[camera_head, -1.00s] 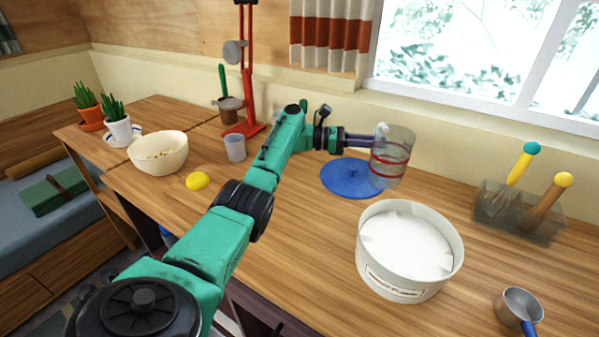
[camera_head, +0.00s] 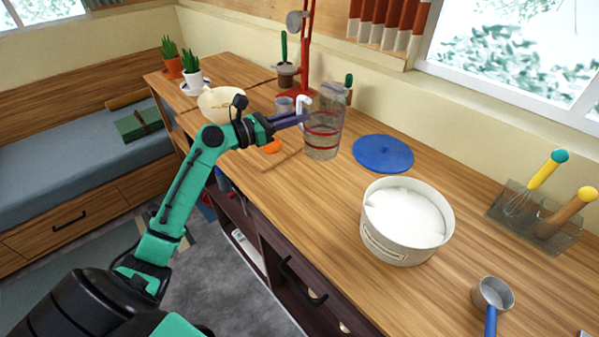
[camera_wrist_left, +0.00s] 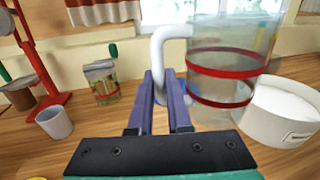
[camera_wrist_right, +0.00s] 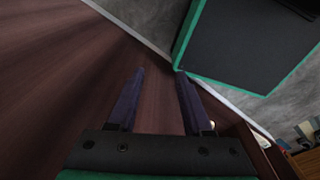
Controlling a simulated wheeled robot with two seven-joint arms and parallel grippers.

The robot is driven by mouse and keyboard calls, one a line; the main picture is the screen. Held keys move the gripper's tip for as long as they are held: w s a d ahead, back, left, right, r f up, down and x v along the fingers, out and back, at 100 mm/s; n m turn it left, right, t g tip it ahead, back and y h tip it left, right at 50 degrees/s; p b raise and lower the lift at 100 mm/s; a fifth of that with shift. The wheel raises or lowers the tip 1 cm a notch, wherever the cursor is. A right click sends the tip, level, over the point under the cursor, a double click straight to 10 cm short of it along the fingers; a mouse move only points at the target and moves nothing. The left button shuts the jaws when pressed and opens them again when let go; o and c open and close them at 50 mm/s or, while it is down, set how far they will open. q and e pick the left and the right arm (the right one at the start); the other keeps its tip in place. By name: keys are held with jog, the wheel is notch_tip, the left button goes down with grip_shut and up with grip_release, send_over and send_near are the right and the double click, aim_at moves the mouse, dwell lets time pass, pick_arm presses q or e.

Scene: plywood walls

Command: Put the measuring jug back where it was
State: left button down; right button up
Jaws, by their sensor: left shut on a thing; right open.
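The measuring jug (camera_head: 323,138) is clear with red bands and a white handle, and looks upright. It is over the wooden counter, left of the blue disc (camera_head: 392,155); I cannot tell whether its base touches the wood. My left gripper (camera_head: 304,116) is shut on the handle from the left. In the left wrist view the fingers (camera_wrist_left: 163,85) close on the lower handle, with the jug body (camera_wrist_left: 228,78) to the right. My right gripper (camera_wrist_right: 160,80) is open and empty, seen only in the right wrist view, near a dark wooden surface.
A white round tub (camera_head: 375,232) stands right of the jug. Behind the jug are a red stand (camera_head: 306,60), a cup (camera_head: 284,106) and a small cactus jar (camera_wrist_left: 101,82). A bowl (camera_head: 213,112) and an orange item (camera_head: 272,146) are left. A saucepan (camera_head: 493,294) is front right.

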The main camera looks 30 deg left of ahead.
pick_arm(q)
notch_tip(320, 180, down, 15)
jog(key=shift+r+b, duration=0.15)
jog(key=shift+b, duration=0.45)
jog(key=shift+d, duration=0.1)
jog(key=c, duration=0.9)
grip_release()
jog(key=shift+o, duration=0.2)
jog(key=b+v, duration=0.2)
jog(key=v, duration=0.9)
jog(key=shift+s, duration=0.15)
jog(key=shift+s+a, duration=0.25)
jog(key=shift+s, duration=0.1)
